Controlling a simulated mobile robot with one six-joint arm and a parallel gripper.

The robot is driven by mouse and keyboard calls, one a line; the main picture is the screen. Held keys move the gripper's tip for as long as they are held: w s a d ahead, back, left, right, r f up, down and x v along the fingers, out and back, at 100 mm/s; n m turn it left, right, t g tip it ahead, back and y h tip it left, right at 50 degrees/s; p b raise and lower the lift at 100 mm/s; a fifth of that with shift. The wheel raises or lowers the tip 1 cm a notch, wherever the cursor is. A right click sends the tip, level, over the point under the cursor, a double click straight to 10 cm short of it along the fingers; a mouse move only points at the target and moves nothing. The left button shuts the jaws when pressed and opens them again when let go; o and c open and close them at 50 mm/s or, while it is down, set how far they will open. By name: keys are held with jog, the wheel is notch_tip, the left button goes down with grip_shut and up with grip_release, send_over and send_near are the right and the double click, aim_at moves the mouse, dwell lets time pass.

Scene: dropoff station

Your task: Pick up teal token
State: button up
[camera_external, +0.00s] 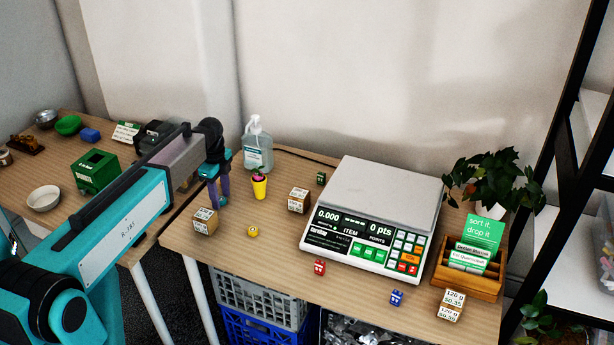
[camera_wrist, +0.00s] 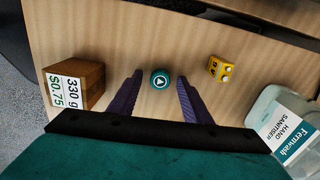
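The teal token (camera_wrist: 160,79) is a small round-looking piece with a white mark on its top. It lies on the wooden table in the wrist view, between the fingertips of my gripper (camera_wrist: 160,92). The two purple fingers are spread, with a gap on each side of the token, and hold nothing. In the external view my gripper (camera_external: 216,195) points down over the table's left part, near the sanitizer bottle. I cannot make out the teal token in that view; my gripper may hide it.
A wooden weight block (camera_wrist: 75,85) stands left of the fingers, a yellow die-like piece (camera_wrist: 220,68) to the right, and a sanitizer bottle (camera_wrist: 283,122) at lower right. A scale (camera_external: 384,200) fills the table's middle.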

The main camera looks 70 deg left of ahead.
aim_at(221, 199)
jog(key=c, duration=1)
jog(key=shift+r, duration=0.1)
jog(key=shift+r+b, duration=1.25)
jog(key=shift+r, duration=3.7)
